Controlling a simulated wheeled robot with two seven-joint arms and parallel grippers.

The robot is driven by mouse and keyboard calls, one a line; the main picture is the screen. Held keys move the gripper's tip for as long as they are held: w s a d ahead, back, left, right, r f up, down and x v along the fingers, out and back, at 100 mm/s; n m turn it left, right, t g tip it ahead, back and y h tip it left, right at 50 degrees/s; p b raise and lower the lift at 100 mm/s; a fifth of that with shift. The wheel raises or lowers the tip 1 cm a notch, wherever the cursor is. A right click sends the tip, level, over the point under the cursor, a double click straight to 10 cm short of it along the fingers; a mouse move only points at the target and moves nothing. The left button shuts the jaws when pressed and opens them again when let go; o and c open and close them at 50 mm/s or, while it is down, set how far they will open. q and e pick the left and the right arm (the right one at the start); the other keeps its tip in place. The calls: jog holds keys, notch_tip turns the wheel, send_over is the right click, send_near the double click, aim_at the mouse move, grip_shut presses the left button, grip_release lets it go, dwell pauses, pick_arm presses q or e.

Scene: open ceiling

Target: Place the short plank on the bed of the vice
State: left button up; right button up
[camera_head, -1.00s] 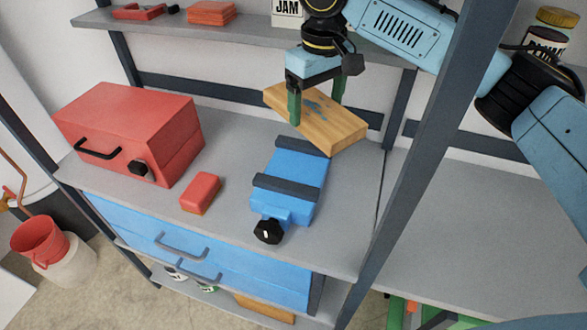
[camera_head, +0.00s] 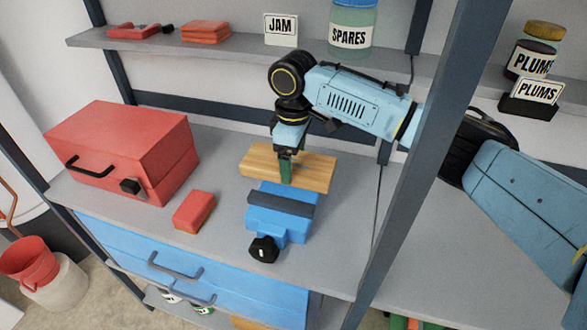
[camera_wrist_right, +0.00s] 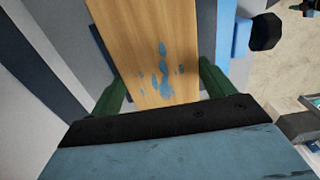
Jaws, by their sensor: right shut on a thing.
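The short plank (camera_head: 305,172) is light wood with blue paint spots, which show in the wrist view (camera_wrist_right: 162,65). My right gripper (camera_head: 286,172) points down and is shut on it near its middle, with a green finger on each side. The plank lies roughly level across the far end of the blue vice (camera_head: 272,225). It hides the vice's far jaw; I cannot tell whether it touches the vice. The vice's near dark jaw (camera_head: 280,204) and black knob (camera_head: 263,249) are clear of the plank. My left gripper is not in view.
A red toolbox (camera_head: 125,145) stands left on the grey bench (camera_head: 340,255), with a small red block (camera_head: 194,211) beside the vice. A shelf above holds a JAM sign (camera_head: 281,29) and a SPARES jar (camera_head: 351,28). A dark post (camera_head: 415,150) rises at the right.

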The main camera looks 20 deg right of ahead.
aim_at(293, 163)
notch_tip(293, 163, down, 3)
jog(key=shift+f, duration=0.55)
jog(key=o, duration=1.2)
jog(key=shift+s+f, duration=0.1)
jog(key=shift+c, duration=0.2)
jog(key=shift+f, duration=0.15)
jog(key=shift+r, duration=0.3)
notch_tip(293, 163, up, 13)
jog(key=shift+p, duration=0.4)
